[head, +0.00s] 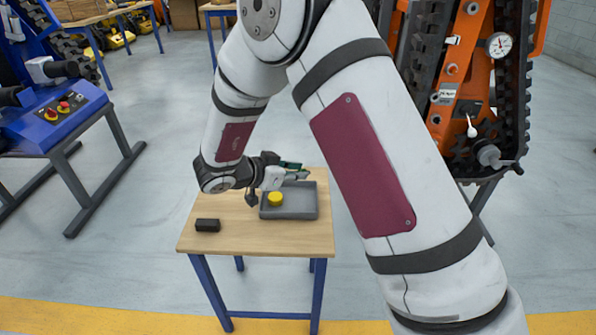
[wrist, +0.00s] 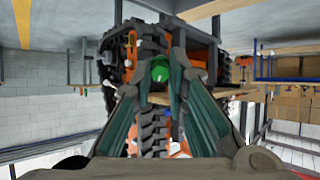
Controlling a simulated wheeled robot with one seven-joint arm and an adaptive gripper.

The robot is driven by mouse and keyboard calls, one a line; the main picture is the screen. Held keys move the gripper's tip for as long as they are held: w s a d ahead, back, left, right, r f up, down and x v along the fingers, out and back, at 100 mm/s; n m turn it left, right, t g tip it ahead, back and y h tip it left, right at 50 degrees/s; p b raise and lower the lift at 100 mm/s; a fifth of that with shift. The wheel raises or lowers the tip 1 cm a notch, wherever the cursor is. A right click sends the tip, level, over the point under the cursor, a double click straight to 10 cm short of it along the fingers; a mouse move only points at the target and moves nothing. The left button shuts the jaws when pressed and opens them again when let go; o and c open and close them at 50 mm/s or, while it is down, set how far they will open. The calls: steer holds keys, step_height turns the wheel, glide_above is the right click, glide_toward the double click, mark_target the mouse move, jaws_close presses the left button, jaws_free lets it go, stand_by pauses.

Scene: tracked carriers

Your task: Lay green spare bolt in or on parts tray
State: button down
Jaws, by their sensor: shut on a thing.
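My gripper (head: 296,173) is above the back of the grey parts tray (head: 290,214) in the head view, with its fingers pointing right. In the wrist view my gripper (wrist: 161,75) is shut on the green spare bolt (wrist: 160,70), whose round bright green end shows between the two fingertips. In the head view I cannot clearly tell the bolt from the dark green fingers. The tray lies on the wooden table, and the bolt is held apart from it.
A yellow round piece (head: 276,199) sits in the tray's left part; the tray's front and right floor look bare. A black block (head: 207,225) lies on the table (head: 255,242) at the left. An orange tracked machine (head: 458,90) stands behind at the right.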

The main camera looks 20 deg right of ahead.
mark_target(296, 207)
steer(key=shift+p, duration=0.55)
steer(key=shift+f+b, duration=1.9)
steer(key=shift+f, duration=2.55)
steer(key=c, duration=1.5)
jaws_free()
steer(key=v, duration=1.2)
